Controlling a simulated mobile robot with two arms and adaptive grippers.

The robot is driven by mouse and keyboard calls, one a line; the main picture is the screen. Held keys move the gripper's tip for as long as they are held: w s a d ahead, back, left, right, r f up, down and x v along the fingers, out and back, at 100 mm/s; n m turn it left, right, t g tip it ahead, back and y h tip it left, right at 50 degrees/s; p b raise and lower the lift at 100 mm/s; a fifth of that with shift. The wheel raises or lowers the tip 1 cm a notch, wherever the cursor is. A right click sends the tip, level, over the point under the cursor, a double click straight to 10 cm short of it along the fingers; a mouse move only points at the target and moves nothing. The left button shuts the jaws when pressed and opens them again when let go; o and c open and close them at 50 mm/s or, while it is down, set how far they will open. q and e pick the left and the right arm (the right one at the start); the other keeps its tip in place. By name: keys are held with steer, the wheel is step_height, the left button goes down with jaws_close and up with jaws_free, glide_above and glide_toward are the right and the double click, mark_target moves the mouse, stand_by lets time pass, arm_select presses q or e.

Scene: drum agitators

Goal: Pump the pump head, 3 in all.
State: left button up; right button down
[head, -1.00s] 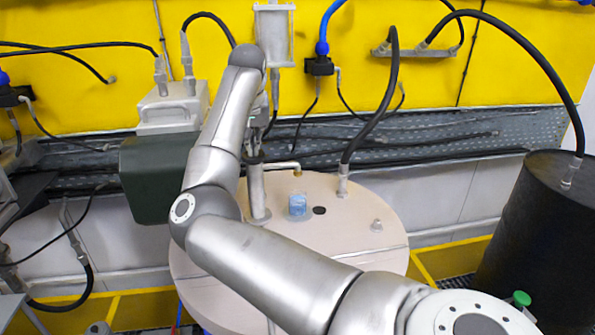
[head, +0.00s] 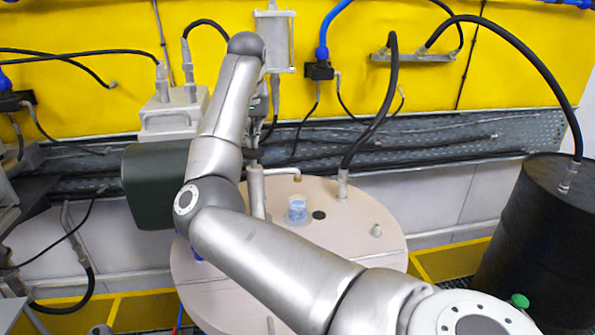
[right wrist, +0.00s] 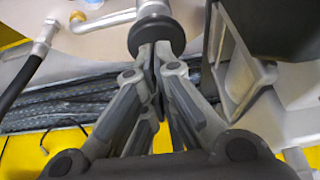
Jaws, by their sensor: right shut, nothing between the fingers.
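The pump (head: 257,195) stands upright on the round beige drum lid, with a thin spout (head: 280,172) pointing right. In the right wrist view the pump head (right wrist: 157,32) is a dark round cap, with the metal spout beside it. My right gripper (right wrist: 158,58) is shut and empty, its fingertips at the cap; whether they press on it I cannot tell. In the head view my right gripper (head: 252,153) is small and partly hidden behind my arm. A clear cup with blue contents (head: 297,210) stands on the lid near the spout's end. My left gripper is out of view.
A dark green motor housing (head: 157,187) is left of the pump. A black hose (head: 380,120) rises from the drum lid (head: 350,240). A black drum (head: 530,240) stands at the right. A yellow wall and a cable tray lie behind.

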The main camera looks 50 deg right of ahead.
step_height(320, 180, up, 6)
stand_by(0.8)
